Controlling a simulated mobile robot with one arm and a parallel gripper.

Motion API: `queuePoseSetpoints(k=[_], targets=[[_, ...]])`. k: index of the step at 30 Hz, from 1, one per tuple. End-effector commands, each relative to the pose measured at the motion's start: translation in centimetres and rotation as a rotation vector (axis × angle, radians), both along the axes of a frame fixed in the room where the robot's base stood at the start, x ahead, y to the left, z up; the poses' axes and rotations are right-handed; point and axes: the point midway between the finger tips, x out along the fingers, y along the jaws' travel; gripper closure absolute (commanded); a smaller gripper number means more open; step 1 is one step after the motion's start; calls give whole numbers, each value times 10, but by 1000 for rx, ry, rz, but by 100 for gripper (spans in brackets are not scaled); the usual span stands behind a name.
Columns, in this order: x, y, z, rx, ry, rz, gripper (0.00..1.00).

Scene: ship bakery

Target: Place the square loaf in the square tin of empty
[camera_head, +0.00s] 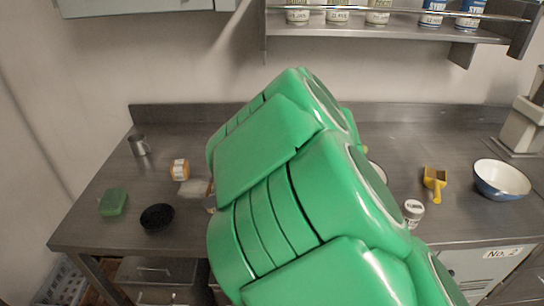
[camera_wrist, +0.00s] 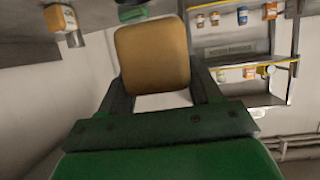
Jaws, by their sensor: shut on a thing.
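The square loaf (camera_wrist: 155,57) is golden brown with rounded corners and shows in the wrist view. My gripper (camera_wrist: 158,88) is shut on it, with one dark finger on each side. The loaf appears off any surface, with a pale background behind it. In the head view my green arm covers the middle of the counter and hides the gripper and the loaf. I cannot make out an empty square tin in either view; it may be behind my arm.
On the steel counter (camera_head: 104,222) at left are a metal mug (camera_head: 138,145), an orange-and-white item (camera_head: 180,169), a green block (camera_head: 113,201) and a black round item (camera_head: 157,217). At right are a yellow scoop (camera_head: 435,180), a small jar (camera_head: 413,211) and a blue-and-white bowl (camera_head: 501,180). A jar shelf (camera_head: 400,33) hangs above.

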Motion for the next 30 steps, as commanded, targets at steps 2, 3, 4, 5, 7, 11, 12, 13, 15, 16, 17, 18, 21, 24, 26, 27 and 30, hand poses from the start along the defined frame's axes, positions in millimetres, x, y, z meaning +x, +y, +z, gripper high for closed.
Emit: queuePoseSetpoints(k=[2,3,4,5,7,11,12,13,15,16,17,18,21,24,26,27,30], targets=[[9,-4,-1,-3,1,-16,68],[17,-7,-2,-6,2,-29,68],[23,-10,-3,-8,2,-40,68],[31,-13,-3,-10,3,-52,68],[51,-22,-4,-12,5,-87,68],[95,-47,-5,-21,7,-172,68],[108,-55,-5,-22,7,-198,68],[118,-62,-6,-24,8,-219,68],[141,-80,-6,-25,10,-271,68],[151,-87,-6,-24,9,-292,68],[161,-95,-5,-24,7,-313,68],[173,-106,-4,-26,7,-343,68],[202,-135,-4,-22,9,-417,68],[231,-166,-1,-20,4,-490,68],[245,-184,0,-16,3,-531,68],[253,-197,1,-14,4,-560,68],[273,-225,2,-9,2,-622,68]])
